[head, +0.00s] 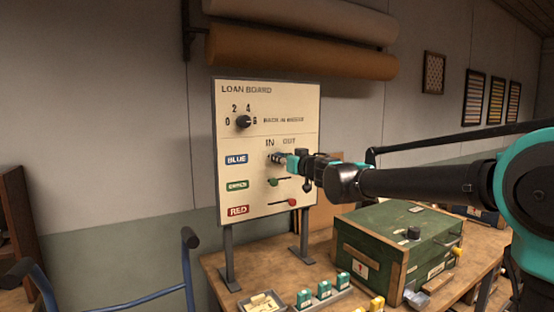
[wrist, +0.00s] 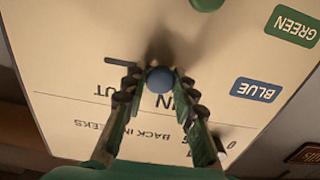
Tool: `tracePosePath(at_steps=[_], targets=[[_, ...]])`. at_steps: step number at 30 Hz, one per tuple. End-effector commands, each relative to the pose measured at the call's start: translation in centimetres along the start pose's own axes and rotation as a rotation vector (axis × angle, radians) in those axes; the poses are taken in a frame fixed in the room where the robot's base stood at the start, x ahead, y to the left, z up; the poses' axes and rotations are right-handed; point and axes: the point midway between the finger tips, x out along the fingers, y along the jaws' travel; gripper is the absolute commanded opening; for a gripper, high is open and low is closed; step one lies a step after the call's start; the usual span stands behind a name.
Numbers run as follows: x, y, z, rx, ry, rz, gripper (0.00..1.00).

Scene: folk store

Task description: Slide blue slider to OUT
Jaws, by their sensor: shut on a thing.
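The loan board (head: 228,125) stands upright on the table, with IN and OUT printed above its sliders. My gripper (head: 281,159) reaches in from the right to the blue row, beside the BLUE label (head: 236,159). In the wrist view, which is upside down, the round blue slider knob (wrist: 159,79) sits between my gripper's fingertips (wrist: 158,76), and they are shut on it. The knob is at the IN end. Its dark slot (wrist: 122,61) runs on towards OUT. In the head view my fingers hide the knob.
Below are the green slider knob (head: 273,182), towards IN, and the red slider knob (head: 292,202), towards OUT. A dial (head: 243,122) is above. A green case (head: 380,240) stands on the table right of the board. A blue metal frame (head: 140,300) is at lower left.

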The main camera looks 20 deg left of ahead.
Motion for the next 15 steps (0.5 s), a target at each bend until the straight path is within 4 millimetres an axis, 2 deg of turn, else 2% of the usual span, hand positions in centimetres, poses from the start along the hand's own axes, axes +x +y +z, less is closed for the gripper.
tracePosePath(at_steps=[15], targets=[[0.0,3.0,0.0,0.000,0.000,0.002,0.15]])
